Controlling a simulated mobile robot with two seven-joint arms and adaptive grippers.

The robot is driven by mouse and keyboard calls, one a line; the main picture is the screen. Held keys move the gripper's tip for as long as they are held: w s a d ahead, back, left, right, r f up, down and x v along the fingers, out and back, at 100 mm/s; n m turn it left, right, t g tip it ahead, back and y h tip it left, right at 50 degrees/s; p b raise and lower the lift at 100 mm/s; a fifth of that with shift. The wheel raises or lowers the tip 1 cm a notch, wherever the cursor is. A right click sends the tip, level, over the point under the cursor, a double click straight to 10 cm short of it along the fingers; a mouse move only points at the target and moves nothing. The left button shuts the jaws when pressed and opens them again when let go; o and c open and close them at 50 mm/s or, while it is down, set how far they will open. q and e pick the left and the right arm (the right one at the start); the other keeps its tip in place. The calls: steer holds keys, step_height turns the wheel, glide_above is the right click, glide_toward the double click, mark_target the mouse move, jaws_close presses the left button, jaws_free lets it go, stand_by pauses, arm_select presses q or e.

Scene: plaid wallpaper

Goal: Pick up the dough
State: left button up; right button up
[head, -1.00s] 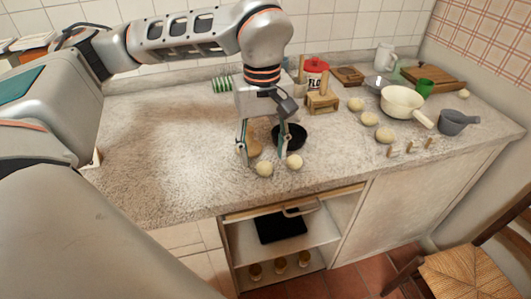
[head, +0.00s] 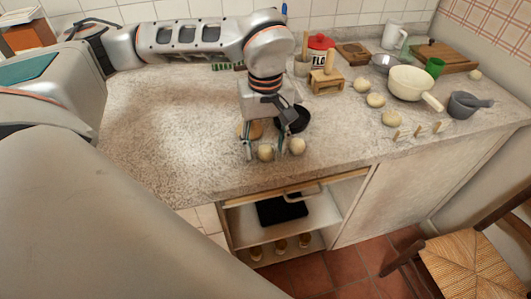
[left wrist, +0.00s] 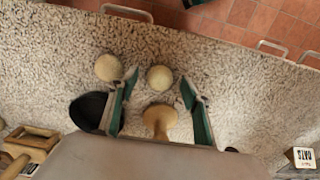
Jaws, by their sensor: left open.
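Several pale, round dough balls lie on the speckled counter. One dough ball (head: 265,152) is near the front edge, between the fingertips of my left gripper (head: 263,156). In the left wrist view this ball (left wrist: 159,78) shows in the gap between the open fingers of my left gripper (left wrist: 158,88), with space on both sides. A second dough ball (head: 297,146) lies just outside the right-hand finger; it also shows in the left wrist view (left wrist: 108,67). Three more lie to the right, one of them here (head: 376,100). My right gripper is not in view.
A black bowl (head: 293,118) and a wooden piece (left wrist: 159,118) are close behind the fingers. A wooden stand (head: 327,82), a cream pan (head: 408,84) and a grey mortar (head: 464,105) stand to the right. The counter at left is clear.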

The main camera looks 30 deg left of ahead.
arm_select(q)
steer(key=shift+f, duration=0.1)
steer(key=c, duration=1.1)
